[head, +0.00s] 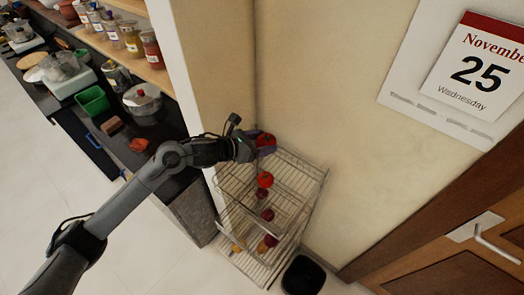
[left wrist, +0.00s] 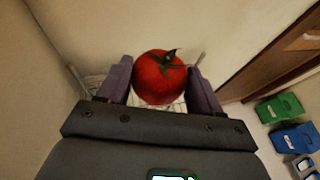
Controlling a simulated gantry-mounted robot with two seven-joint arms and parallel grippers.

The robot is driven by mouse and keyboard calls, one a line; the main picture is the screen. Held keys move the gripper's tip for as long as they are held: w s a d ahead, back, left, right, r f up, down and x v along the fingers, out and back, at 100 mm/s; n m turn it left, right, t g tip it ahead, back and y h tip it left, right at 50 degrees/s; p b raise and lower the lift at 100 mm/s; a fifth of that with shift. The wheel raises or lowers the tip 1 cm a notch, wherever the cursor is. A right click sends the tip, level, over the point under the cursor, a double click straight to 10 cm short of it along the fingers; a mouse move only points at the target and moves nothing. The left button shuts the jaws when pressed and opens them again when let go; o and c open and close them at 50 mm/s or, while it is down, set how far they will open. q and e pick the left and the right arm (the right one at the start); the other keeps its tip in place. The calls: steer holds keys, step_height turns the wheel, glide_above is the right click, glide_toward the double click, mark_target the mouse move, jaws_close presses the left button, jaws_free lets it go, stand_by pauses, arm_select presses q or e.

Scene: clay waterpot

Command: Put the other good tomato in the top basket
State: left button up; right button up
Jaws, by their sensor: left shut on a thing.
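My left gripper (head: 262,148) is shut on a red tomato (head: 266,140) above the back of the wire basket rack. The same tomato (left wrist: 160,78) shows in the left wrist view between the two purple-grey fingers, its green stalk showing. The top basket (head: 292,163) of the rack lies just below and beside the gripper. Another red tomato (head: 265,179) lies in the rack, seen through the wires; I cannot tell its level for sure. My right gripper does not show.
Lower tiers of the rack hold several small red and yellow items (head: 268,241). A wall rises behind the rack. A counter (head: 190,205) with a pot (head: 142,98) and a green basket (head: 92,99) is at left.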

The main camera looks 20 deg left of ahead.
arm_select(q)
steer(key=shift+f+b, duration=1)
steer(key=shift+f, duration=1.65)
steer(key=o, duration=1.2)
steer(key=shift+s, duration=0.1)
steer(key=shift+b+v, duration=0.65)
steer(key=shift+v, duration=4.7)
